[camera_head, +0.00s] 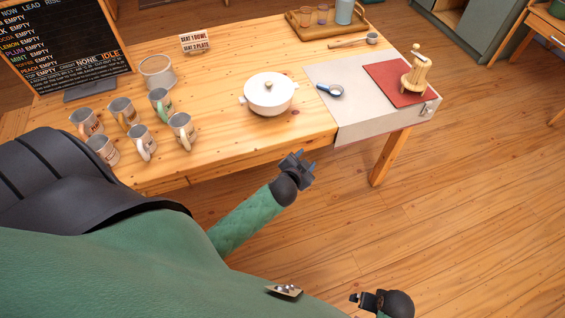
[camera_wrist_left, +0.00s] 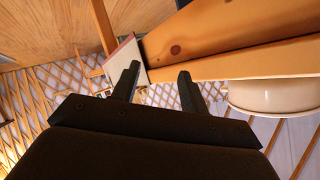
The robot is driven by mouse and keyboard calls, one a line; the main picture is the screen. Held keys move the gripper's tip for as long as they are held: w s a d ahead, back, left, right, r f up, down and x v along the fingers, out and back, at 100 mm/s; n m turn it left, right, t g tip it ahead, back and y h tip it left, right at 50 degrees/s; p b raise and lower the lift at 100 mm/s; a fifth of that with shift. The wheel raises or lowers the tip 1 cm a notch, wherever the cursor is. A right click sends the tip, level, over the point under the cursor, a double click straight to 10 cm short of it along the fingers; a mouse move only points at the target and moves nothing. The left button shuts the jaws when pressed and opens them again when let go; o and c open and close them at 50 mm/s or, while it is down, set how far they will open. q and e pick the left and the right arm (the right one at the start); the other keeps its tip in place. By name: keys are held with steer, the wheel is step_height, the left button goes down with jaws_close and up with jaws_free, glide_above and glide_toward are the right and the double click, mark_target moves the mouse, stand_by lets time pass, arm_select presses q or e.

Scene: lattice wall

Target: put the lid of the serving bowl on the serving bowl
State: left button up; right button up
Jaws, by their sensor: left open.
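The white serving bowl (camera_head: 270,105) stands upright on the wooden table, with a small handle on each side. The bowl shows in part at the right of the left wrist view (camera_wrist_left: 270,98). My left gripper (camera_head: 304,164) is open and empty, in front of the table's near edge, below and right of the bowl. It also shows in the left wrist view (camera_wrist_left: 158,78). My right gripper (camera_head: 362,298) is low at the bottom right, its jaw opening unclear.
Several mugs (camera_head: 142,142) and a metal pot (camera_head: 157,72) stand left of the bowl. A blue-handled scoop (camera_head: 331,91) and a wooden press (camera_head: 414,75) lie and stand at right, on a pale mat (camera_head: 345,118). A tray (camera_head: 318,29) and a small sign (camera_head: 195,42) are behind.

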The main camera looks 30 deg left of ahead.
arm_select(q)
steer(key=s+d+f+n+g, duration=0.1)
steer(key=s+f+g, duration=0.3)
steer(key=s, duration=0.5)
steer(key=s+d+f+n+g+h, duration=0.1)
steer(key=s+d+f+g, duration=0.2)
steer(key=s+f, duration=0.3)
steer(key=s+d+f+n+g+h, duration=0.1)
steer(key=s+d+f+g, duration=0.2)
steer(key=s, duration=0.8)
step_height(320, 180, down, 3)
steer(key=shift+s+r+g, duration=0.1)
steer(key=shift+s+g, duration=0.3)
steer(key=shift+g, duration=0.5)
steer(key=shift+a, duration=0.1)
